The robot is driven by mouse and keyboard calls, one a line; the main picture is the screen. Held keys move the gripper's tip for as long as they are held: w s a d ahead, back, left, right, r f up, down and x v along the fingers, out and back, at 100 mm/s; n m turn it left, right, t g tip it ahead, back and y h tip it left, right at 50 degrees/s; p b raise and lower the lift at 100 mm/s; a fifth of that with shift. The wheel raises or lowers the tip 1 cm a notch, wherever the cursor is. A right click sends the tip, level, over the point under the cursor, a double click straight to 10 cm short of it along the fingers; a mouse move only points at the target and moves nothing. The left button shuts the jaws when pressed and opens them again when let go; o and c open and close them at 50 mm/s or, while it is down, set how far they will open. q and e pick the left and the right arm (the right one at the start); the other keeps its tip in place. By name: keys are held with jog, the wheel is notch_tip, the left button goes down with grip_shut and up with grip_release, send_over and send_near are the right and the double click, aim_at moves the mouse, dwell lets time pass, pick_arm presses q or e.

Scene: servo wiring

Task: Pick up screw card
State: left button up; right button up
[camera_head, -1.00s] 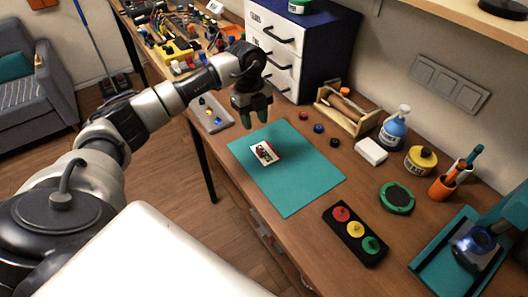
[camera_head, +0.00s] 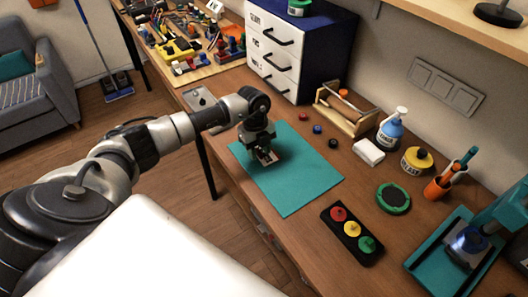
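The screw card (camera_head: 268,157) lies on the teal mat (camera_head: 305,185), and only a small part of it shows in the head view. The rest is hidden behind my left gripper (camera_head: 264,153). This gripper points down at the card, at or just above the mat. Its fingertips are too small and too covered to tell whether they are open or shut on the card. My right gripper is not in view.
A black button box (camera_head: 352,233) and a round green-rimmed pad (camera_head: 393,198) stand right of the mat. Small knobs (camera_head: 317,129), a wooden caddy (camera_head: 345,112) and a drawer unit (camera_head: 283,48) are behind it. The mat's front part is clear.

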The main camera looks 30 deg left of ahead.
pick_arm(q)
jog(key=shift+c, duration=0.4)
grip_shut()
jog(key=shift+r, duration=0.1)
